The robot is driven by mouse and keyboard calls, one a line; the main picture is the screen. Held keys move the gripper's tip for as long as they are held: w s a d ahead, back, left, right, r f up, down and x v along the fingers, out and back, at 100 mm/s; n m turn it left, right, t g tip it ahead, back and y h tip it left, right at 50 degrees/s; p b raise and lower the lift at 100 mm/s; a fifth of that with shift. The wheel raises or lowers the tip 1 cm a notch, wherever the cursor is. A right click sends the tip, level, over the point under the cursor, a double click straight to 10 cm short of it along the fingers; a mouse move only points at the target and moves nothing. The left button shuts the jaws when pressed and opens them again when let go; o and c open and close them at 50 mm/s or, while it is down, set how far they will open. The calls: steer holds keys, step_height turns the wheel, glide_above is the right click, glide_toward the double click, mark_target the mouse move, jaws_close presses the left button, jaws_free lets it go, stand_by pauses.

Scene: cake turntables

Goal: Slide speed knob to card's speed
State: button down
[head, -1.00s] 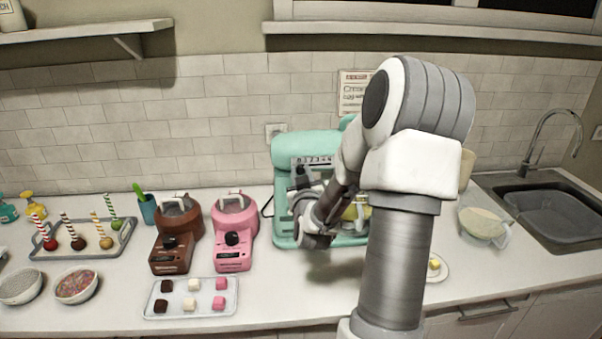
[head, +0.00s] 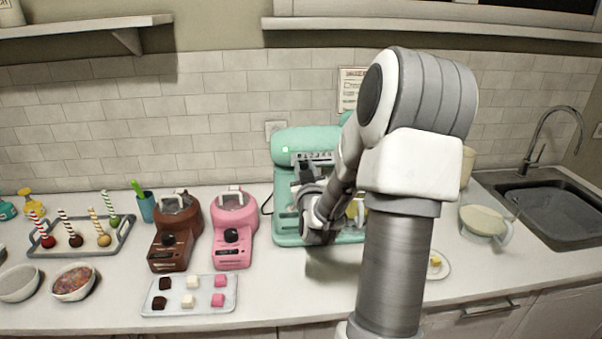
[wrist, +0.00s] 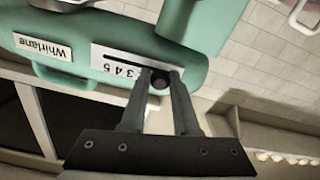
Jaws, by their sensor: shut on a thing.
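The mint-green stand mixer (head: 300,140) stands on the counter, partly hidden by my arm. Its pale speed scale (head: 318,157) has a row of numbers; the wrist view shows this scale (wrist: 112,62) with a dark slot and digits up to 5. The round black speed knob (wrist: 160,82) sits between my fingertips at one end of the visible digits. My gripper (wrist: 162,76) is shut on this knob; in the head view, my gripper (head: 304,166) is at the mixer's front. The card (head: 353,88) hangs on the tiled wall behind the mixer; its speed is too small to read.
A pink machine (head: 233,222) and a brown machine (head: 175,225) stand left of the mixer, with a tray of small cubes (head: 170,309) in front. A plate (head: 443,266), a bowl (head: 484,223) and the sink (head: 550,205) are to the right.

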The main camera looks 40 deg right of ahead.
steer(key=shift+s+d, duration=0.15)
steer(key=shift+d, duration=0.05)
steer(key=c, duration=0.7)
jaws_free()
steer(key=shift+s+a, duration=0.1)
